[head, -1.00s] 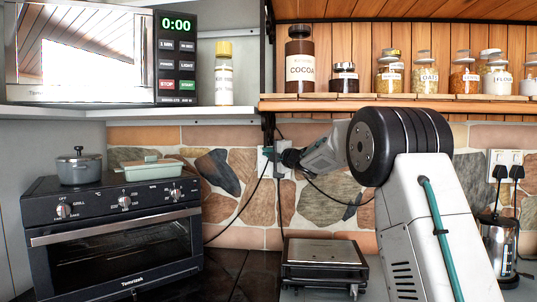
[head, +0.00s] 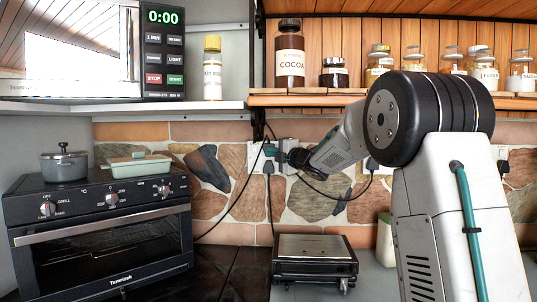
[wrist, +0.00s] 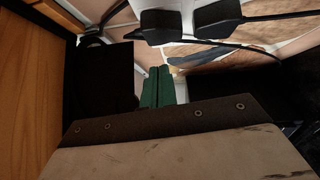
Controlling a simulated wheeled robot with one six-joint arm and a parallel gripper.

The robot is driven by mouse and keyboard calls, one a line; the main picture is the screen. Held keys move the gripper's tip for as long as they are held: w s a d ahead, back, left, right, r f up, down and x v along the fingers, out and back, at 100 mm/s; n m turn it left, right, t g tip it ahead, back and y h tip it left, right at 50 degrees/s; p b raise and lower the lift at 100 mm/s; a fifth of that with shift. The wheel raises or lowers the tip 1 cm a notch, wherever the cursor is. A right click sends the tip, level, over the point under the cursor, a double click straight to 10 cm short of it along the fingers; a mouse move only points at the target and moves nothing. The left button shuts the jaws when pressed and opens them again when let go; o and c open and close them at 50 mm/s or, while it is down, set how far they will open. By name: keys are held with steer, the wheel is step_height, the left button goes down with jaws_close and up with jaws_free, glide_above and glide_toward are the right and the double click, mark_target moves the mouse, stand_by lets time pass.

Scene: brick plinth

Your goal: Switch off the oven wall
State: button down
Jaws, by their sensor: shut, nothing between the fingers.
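The black toaster oven (head: 110,240) stands on the counter at the left in the head view, with a row of knobs above its glass door. A white wall socket (head: 256,160) is on the stone wall right of it, partly hidden by my gripper. A black plug (head: 268,168) with a hanging cord sits in it. My gripper (head: 272,151) has green fingers, shut and empty, right at the socket; contact cannot be told. In the wrist view, the shut fingers (wrist: 158,86) point towards two black plugs (wrist: 160,26) and (wrist: 218,18). The socket's switches cannot be made out.
A shelf with a microwave (head: 165,60) and jars (head: 290,55) runs above the socket. A pot (head: 64,166) and a green dish (head: 140,166) sit on the oven. Cords hang along the wall.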

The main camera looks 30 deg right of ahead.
steer(key=s+d+f+m+g+h, duration=0.5)
steer(key=d+f+m+h, duration=0.3)
steer(key=f+m, duration=0.25)
steer(key=s+a+f+m+g+h, duration=0.2)
steer(key=s+f+m+g, duration=0.3)
steer(key=s, duration=0.5)
steer(key=s+a+f+m+g+y, duration=0.1)
steer(key=s+a+f+m+g, duration=0.1)
steer(key=s+a, duration=0.5)
steer(key=s+a+f+m+g+y, duration=0.2)
steer(key=s+a, duration=0.5)
steer(key=s, duration=1.3)
steer(key=s+a+f+m+g+y, duration=0.2)
steer(key=s+a, duration=0.5)
steer(key=s, duration=0.6)
steer(key=shift+s+g, duration=0.25)
steer(key=shift+g, duration=0.35)
steer(key=shift+a+f+m, duration=0.1)
steer(key=shift+m, duration=0.15)
